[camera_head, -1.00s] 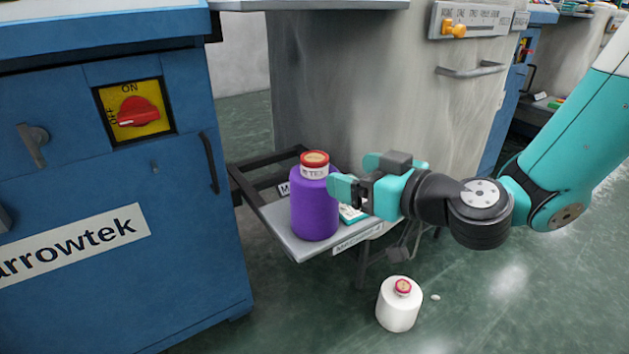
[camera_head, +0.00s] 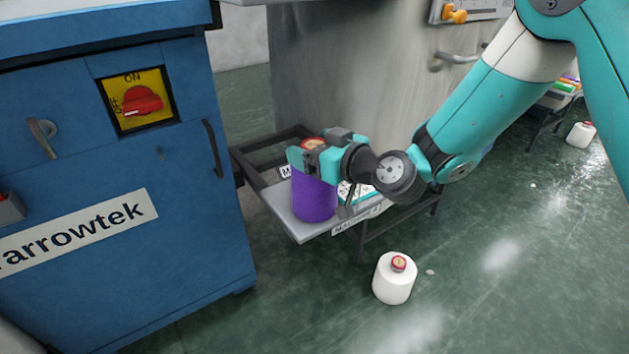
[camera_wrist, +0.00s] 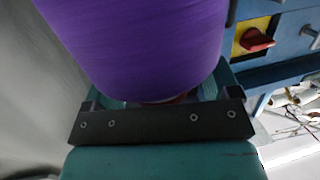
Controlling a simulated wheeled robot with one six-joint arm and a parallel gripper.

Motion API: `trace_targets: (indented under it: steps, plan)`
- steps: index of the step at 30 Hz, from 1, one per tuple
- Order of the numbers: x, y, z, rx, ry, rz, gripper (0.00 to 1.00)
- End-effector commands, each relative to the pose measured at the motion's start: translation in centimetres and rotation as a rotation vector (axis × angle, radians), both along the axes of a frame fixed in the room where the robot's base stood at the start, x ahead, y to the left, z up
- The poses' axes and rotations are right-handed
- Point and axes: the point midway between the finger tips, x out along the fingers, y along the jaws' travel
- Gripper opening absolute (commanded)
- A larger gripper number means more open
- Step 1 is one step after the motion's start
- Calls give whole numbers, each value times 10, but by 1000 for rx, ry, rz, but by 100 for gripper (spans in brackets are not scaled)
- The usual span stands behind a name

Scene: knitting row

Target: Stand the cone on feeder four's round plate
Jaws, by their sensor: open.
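I cannot make out a round plate of feeder four in either view.
A white cone (camera_head: 393,280) with a red top stands on the floor in front of the shelf. Another white cone (camera_head: 580,134) is far right. The blue cabinet (camera_head: 120,265) bounds the left, a grey metal machine body (camera_head: 345,70) the back.

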Motion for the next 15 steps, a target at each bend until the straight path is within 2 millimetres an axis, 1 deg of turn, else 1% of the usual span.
trace_targets:
  steps: [1, 2, 3, 5, 6, 8, 9, 11, 12, 15]
  plan:
    - [0, 0, 0, 0, 0, 0, 82]
    - [0, 0, 0, 0, 0, 0, 77]
    - [0, 0, 0, 0, 0, 0, 68]
    - [0, 0, 0, 0, 0, 0, 54]
    - [0, 0, 0, 0, 0, 0, 45]
    - [0, 0, 0, 0, 0, 0, 31]
    - [0, 0, 0, 0, 0, 0, 22]
    - [0, 0, 0, -1, -1, 0, 8]
    - [0, 0, 1, 1, -2, 0, 0]
    - [0, 0, 1, 1, -2, 0, 0]
